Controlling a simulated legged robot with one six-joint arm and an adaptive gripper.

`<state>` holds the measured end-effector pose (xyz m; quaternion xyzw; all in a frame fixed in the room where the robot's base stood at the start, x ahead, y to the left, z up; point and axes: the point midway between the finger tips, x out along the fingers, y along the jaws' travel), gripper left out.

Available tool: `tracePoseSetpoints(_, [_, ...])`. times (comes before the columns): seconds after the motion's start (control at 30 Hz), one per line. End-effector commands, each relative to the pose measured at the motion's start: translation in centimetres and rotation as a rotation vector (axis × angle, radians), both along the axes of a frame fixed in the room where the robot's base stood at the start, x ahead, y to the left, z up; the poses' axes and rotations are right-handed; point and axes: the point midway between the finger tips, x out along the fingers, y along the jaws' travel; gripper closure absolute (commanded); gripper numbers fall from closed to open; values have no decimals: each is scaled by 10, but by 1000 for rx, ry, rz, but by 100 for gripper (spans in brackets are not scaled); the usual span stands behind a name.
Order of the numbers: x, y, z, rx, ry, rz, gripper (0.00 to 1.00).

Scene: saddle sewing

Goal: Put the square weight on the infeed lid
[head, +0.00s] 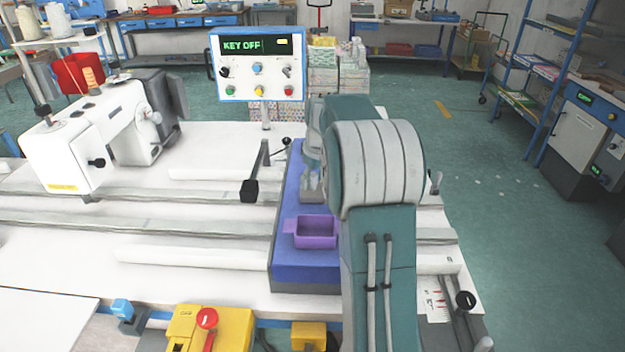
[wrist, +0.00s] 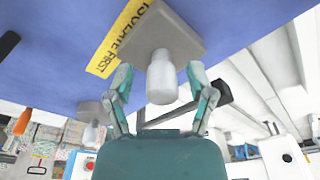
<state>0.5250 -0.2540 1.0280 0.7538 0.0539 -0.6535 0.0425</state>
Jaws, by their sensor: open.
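In the wrist view a grey square weight (wrist: 190,38) with a pale upright knob (wrist: 161,82) sits on a blue surface (wrist: 250,60). My gripper (wrist: 160,76) is open, with one teal finger on each side of the knob. A gap shows between the fingers and the knob. In the head view my gripper (head: 312,188) is low over the far part of the blue top (head: 300,272), partly hidden by my arm. I cannot tell which surface is the infeed lid.
A yellow "ISOLATE FIRST" label (wrist: 108,50) lies beside the weight. Another grey piece with a knob (wrist: 90,112) is to the left. A purple tray (head: 315,232) sits on the blue top. A black-ended lever (head: 249,190) and the control panel (head: 258,65) stand nearby.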

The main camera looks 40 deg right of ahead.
Motion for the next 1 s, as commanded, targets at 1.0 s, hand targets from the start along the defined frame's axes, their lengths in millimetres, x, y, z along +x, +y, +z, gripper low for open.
tracePoseSetpoints(1.0, [-17,-2,121,0,0,0,30])
